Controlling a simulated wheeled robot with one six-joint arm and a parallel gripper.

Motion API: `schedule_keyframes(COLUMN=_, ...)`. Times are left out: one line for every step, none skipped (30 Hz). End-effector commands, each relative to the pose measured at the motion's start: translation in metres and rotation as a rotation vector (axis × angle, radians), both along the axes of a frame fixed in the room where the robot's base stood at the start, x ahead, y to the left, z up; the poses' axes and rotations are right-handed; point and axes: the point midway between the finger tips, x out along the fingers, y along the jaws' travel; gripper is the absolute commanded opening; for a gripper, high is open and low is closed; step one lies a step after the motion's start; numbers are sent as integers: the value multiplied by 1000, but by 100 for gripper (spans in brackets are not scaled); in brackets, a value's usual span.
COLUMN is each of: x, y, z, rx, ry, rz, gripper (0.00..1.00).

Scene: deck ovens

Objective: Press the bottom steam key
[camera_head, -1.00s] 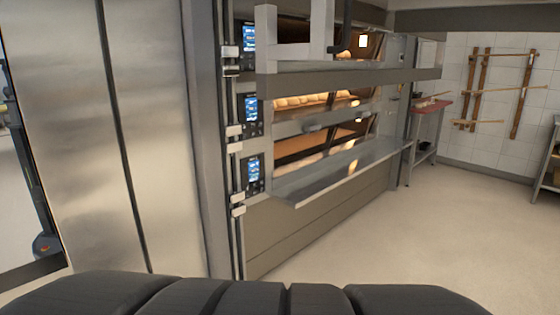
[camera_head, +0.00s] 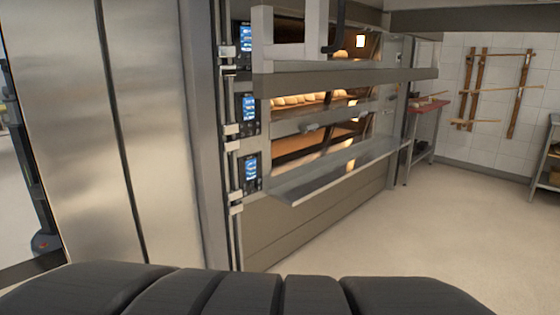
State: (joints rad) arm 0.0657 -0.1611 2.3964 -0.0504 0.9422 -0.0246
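The deck oven (camera_head: 320,215) stands in the middle of the view with several decks stacked one above another. A column of control panels with blue screens runs down its left side: the top panel (camera_head: 245,38), the middle panel (camera_head: 248,112) and the bottom panel (camera_head: 250,171). Small keys show dimly beside the screens; they are too small to tell a steam key apart. My gripper is not in view.
A metal shelf (camera_head: 325,178) juts out from the oven's front, with a loader frame (camera_head: 345,82) above it. Tall steel doors (camera_head: 110,130) stand at the left. A red-topped table (camera_head: 425,108) stands at the back. The floor (camera_head: 440,230) at the right is clear.

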Motion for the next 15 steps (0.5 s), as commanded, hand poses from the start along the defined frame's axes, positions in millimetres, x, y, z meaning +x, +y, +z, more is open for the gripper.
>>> schedule_keyframes(x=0, y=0, z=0, rx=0, ry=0, rz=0, gripper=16)
schedule_keyframes(x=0, y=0, z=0, rx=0, ry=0, rz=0, gripper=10)
schedule_keyframes(x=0, y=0, z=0, rx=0, ry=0, rz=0, gripper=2)
schedule_keyframes(x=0, y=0, z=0, rx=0, ry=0, rz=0, gripper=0)
schedule_keyframes(x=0, y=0, z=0, rx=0, ry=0, rz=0, gripper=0)
schedule_keyframes(x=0, y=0, z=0, rx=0, ry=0, rz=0, gripper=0)
schedule_keyframes(x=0, y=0, z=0, rx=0, ry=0, rz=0, gripper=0)
schedule_keyframes(x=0, y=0, z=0, rx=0, ry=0, rz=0, gripper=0)
schedule_keyframes(x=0, y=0, z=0, rx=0, ry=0, rz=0, gripper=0)
schedule_keyframes(x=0, y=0, z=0, rx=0, ry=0, rz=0, gripper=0)
schedule_keyframes(x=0, y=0, z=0, rx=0, ry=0, rz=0, gripper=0)
schedule_keyframes(x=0, y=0, z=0, rx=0, ry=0, rz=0, gripper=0)
schedule_keyframes(x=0, y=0, z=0, rx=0, ry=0, rz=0, gripper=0)
schedule_keyframes(x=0, y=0, z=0, rx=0, ry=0, rz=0, gripper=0)
schedule_keyframes(x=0, y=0, z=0, rx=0, ry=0, rz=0, gripper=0)
